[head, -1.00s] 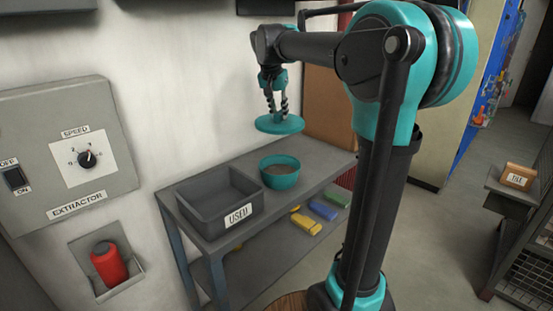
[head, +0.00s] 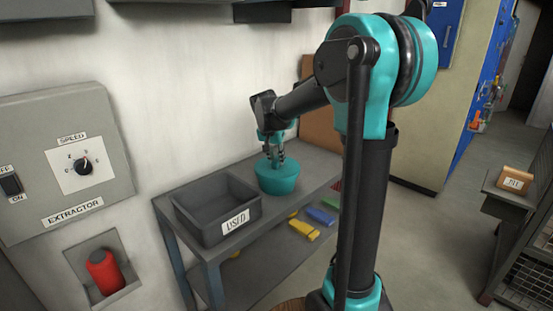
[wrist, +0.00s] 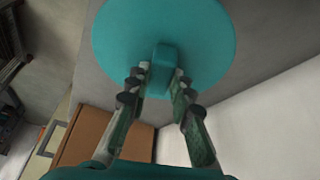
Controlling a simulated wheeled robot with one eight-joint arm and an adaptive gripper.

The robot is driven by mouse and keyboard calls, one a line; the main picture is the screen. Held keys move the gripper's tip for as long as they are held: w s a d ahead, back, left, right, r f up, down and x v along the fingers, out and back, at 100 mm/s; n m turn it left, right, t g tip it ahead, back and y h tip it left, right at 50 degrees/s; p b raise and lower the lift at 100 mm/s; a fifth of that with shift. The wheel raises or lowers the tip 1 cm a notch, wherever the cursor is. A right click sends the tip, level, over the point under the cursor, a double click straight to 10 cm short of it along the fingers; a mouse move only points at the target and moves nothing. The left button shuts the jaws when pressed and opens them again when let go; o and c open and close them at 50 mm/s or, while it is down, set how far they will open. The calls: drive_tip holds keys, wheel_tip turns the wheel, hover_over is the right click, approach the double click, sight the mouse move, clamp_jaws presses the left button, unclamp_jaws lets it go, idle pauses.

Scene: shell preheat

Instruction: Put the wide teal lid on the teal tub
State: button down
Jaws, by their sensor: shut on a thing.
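The wide teal lid (head: 277,168) lies across the top of the teal tub (head: 278,184) and covers its opening in the head view. The tub stands on the grey bench, right of the grey bin. My gripper (head: 274,160) is above the lid, with its fingers on the lid's knob. In the wrist view the lid (wrist: 163,25) shows as a round teal disc, and my gripper (wrist: 160,75) is shut on its block-shaped knob. The tub is hidden behind the lid in the wrist view. Whether the lid is fully seated on the rim I cannot tell.
A grey bin labelled USED (head: 216,208) stands left of the tub on the bench (head: 310,165). Yellow (head: 304,230) and blue (head: 321,215) items lie on the lower shelf. A brown board (head: 320,130) stands behind the bench. The white wall is close behind.

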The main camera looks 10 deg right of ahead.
drive_tip(key=shift+f, duration=0.15)
drive_tip(key=c, duration=1.3)
unclamp_jaws()
drive_tip(key=shift+c, duration=0.2)
drive_tip(key=v, duration=1.2)
drive_tip(key=s+d+f+n+y, duration=0.1)
drive_tip(key=s+d+f+n, duration=0.2)
drive_tip(key=s+f, duration=1)
drive_tip(key=s+d+f+n+y, duration=0.1)
drive_tip(key=s+d+f+n, duration=0.2)
drive_tip(key=s+f, duration=1)
drive_tip(key=shift+d, duration=0.35)
drive_tip(key=shift+f, duration=0.1)
